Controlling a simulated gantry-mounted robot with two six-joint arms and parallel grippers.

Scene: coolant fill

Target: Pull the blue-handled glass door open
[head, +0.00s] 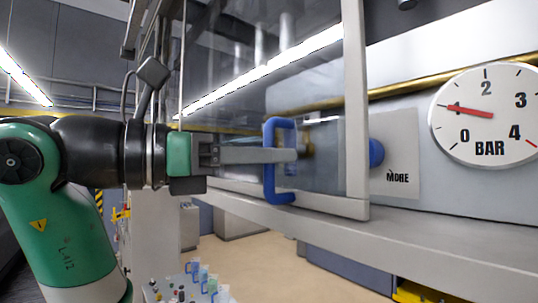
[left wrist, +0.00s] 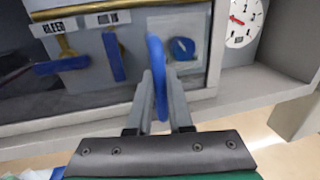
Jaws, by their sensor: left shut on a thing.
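The glass door (head: 325,75) has a pale grey frame and a blue D-shaped handle (head: 269,165) near its lower right corner. My left gripper (head: 290,155) reaches in from the left in the head view, with its fingers at the handle's upright bar. In the left wrist view, the blue handle (left wrist: 157,78) stands between the two fingers of my left gripper (left wrist: 158,95), which are shut on it. The door's lower frame (left wrist: 90,120) runs across the left wrist view. It looks shut or nearly shut; I cannot tell which. My right gripper is not in view.
A blue knob (head: 376,153) on a plate marked "MORE" and a round BAR gauge (head: 487,115) are right of the door. Behind the glass are a lever under "BLEED" (left wrist: 60,66) and another blue handle (left wrist: 113,57). A grey ledge (head: 430,235) runs below. Small bottles (head: 205,280) stand lower down.

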